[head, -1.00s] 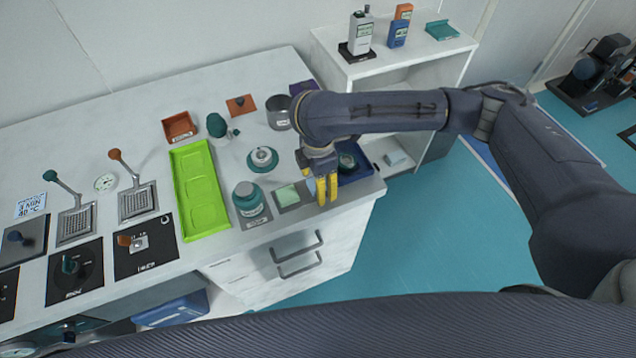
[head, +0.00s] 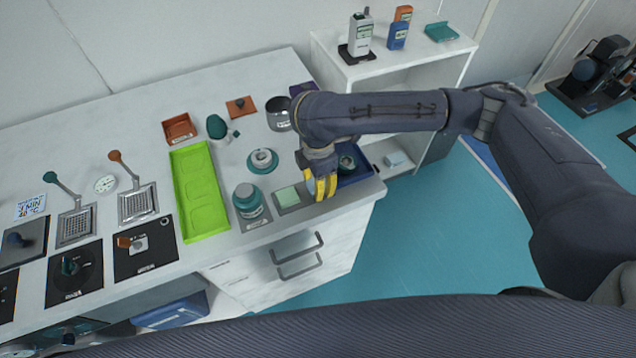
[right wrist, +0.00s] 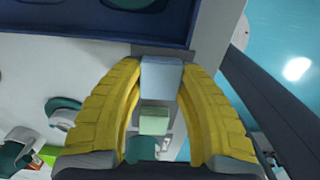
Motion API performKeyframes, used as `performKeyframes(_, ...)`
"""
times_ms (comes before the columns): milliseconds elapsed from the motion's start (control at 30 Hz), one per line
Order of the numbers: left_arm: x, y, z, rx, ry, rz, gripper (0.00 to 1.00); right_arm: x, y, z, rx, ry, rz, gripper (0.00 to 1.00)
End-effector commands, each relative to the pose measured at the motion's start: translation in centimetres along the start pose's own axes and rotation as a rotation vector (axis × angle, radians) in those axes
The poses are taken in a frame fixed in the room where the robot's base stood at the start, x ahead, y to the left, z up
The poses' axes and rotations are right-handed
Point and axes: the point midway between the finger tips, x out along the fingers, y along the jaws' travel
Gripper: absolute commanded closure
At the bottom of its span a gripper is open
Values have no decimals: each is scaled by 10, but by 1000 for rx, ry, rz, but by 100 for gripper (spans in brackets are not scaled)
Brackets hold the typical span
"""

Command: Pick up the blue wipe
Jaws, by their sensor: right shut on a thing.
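The blue wipe (right wrist: 162,79) is a pale blue folded block between the yellow fingertips in the right wrist view. In the head view a pale blue sliver of it (head: 311,186) shows beside the fingers; the rest is hidden. My right gripper (head: 322,187) is shut on the wipe at the front right corner of the counter. In the right wrist view, the fingers of the right gripper (right wrist: 157,72) touch its two sides. I cannot tell if the wipe is clear of the surface below. My left gripper is not in view.
A green wipe (head: 287,196) lies on a grey mat just left of the gripper; a teal jar (head: 248,200) stands beyond it. A blue tray (head: 361,170) is close behind the fingers. A lime tray (head: 198,190) lies further left. The counter edge is near.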

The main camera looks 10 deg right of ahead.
Motion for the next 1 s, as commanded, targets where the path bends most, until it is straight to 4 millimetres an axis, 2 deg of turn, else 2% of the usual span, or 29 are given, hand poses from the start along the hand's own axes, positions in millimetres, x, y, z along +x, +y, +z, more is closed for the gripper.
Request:
performKeyframes(167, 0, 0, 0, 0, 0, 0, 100, -11, 1, 0, 0, 0, 3, 73)
performKeyframes(367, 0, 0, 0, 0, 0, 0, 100, -39, 2, 1, -2, -2, 5, 73)
performKeyframes(700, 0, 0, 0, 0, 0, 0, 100, -111, 2, 0, 0, -2, 6, 73)
performKeyframes(1000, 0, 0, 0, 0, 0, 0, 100, -162, 1, 0, -1, -2, 4, 73)
